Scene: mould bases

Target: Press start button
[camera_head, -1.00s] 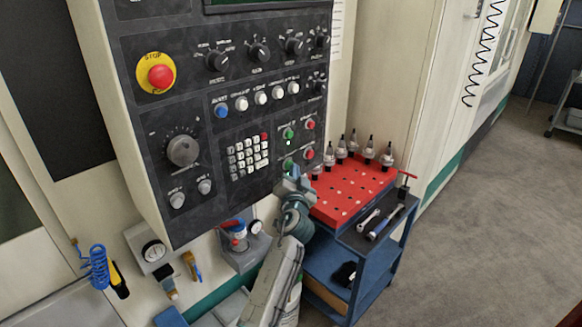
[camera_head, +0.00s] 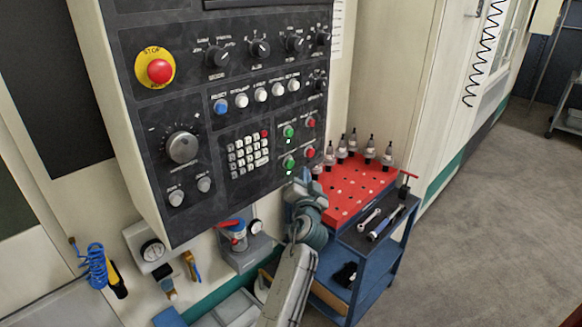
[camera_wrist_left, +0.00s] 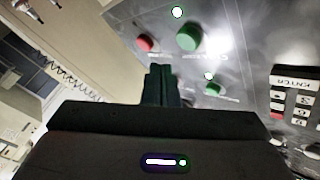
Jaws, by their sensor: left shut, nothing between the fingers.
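Two green buttons sit on the dark control panel, an upper one (camera_head: 288,131) and a lower one (camera_head: 288,162), each with a small lit indicator below it. Their labels are too small to read, so I cannot tell which is the start button. In the left wrist view the lower one is the large green button (camera_wrist_left: 189,37), with a red button (camera_wrist_left: 144,43) beside it. My left gripper (camera_head: 304,176) is shut and empty, just right of and below the lower green button, apparently apart from it. Its fingertips (camera_wrist_left: 160,70) show below the buttons in the wrist view. My right gripper is not in view.
A red emergency stop (camera_head: 160,71), knobs and a keypad (camera_head: 248,156) share the panel. A blue cart (camera_head: 368,245) with a red tool board (camera_head: 355,187) and several upright holders stands close right of my left arm. The floor farther right is clear.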

